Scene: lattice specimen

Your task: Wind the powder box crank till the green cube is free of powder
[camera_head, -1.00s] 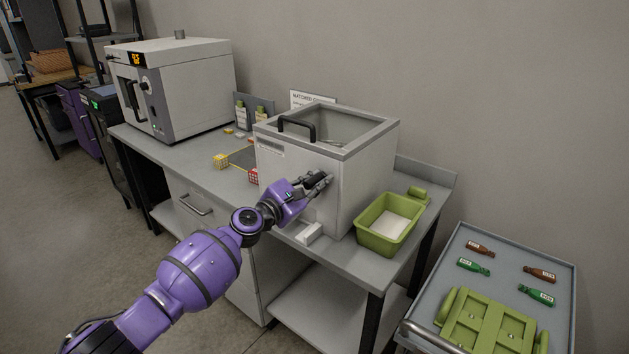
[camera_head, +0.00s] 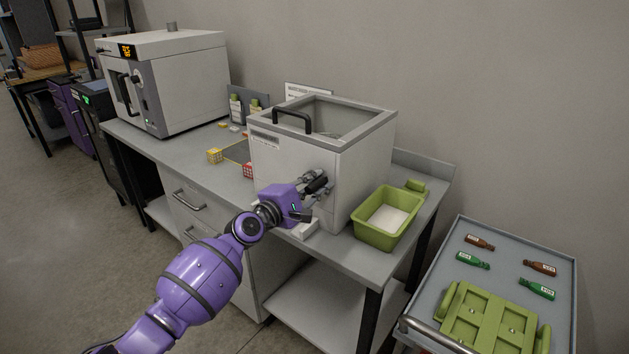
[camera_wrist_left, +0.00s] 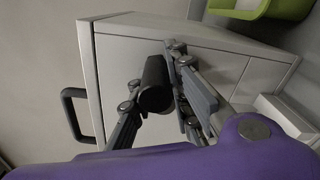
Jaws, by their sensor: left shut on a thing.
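The powder box (camera_head: 290,155) is a light grey box with a glass-topped lid and a black handle (camera_head: 292,119), standing on the grey bench. Its crank has a black grip (camera_wrist_left: 155,85), seen in the left wrist view between the fingers of my left gripper (camera_wrist_left: 150,100). My left gripper (camera_head: 315,184) is shut on this crank grip at the box's front face. The rest of the crank is mostly hidden behind the fingers. The green cube does not show in any view. My right gripper is out of view.
A green tray (camera_head: 361,229) with a white bottom stands right of the box. A yellow lattice cube (camera_head: 214,156) and a red one (camera_head: 248,170) lie to its left. A large oven (camera_head: 178,85) stands farther left. A cart (camera_head: 462,229) with bottles and a green rack is at right.

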